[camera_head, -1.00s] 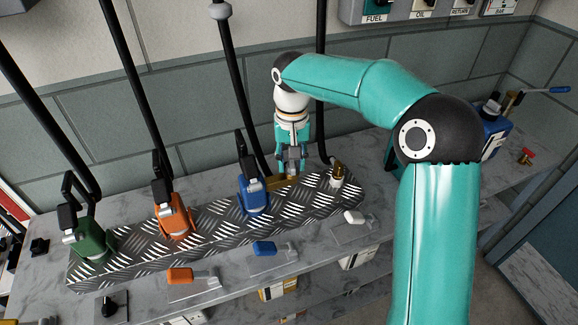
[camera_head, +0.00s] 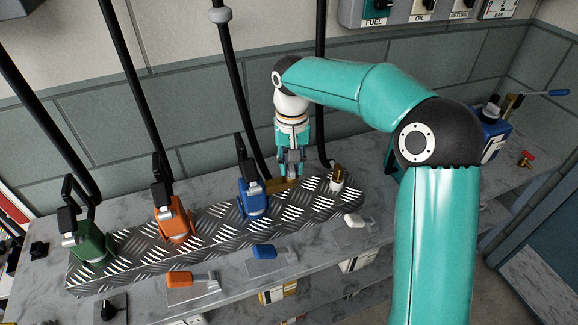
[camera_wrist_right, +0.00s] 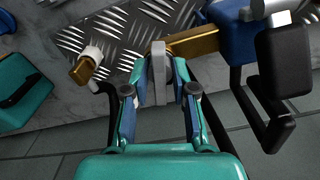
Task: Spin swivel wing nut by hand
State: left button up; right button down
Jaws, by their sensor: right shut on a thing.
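My right gripper (camera_head: 290,170) points down behind the diamond-plate strip, to the right of the blue coupling (camera_head: 252,195). In the right wrist view the gripper (camera_wrist_right: 158,88) is shut on a flat grey piece, which looks like the wing nut (camera_wrist_right: 158,60). The wing nut sits at the end of a brass bar (camera_wrist_right: 197,42) that runs to the blue coupling. In the head view the fingers hide most of the wing nut. My left gripper is not in view.
The diamond-plate strip (camera_head: 120,265) also carries a green coupling (camera_head: 90,243), an orange coupling (camera_head: 174,222) and a brass fitting with a white collar (camera_head: 338,180). Black hoses rise behind. Orange, blue and white levers lie along the bench front (camera_head: 225,285).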

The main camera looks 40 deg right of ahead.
dwell(0.5)
jog(key=shift+m, duration=1.5)
jog(key=shift+m+p, duration=0.3)
jog(key=shift+m, duration=1.1)
jog(key=shift+m, duration=1.4)
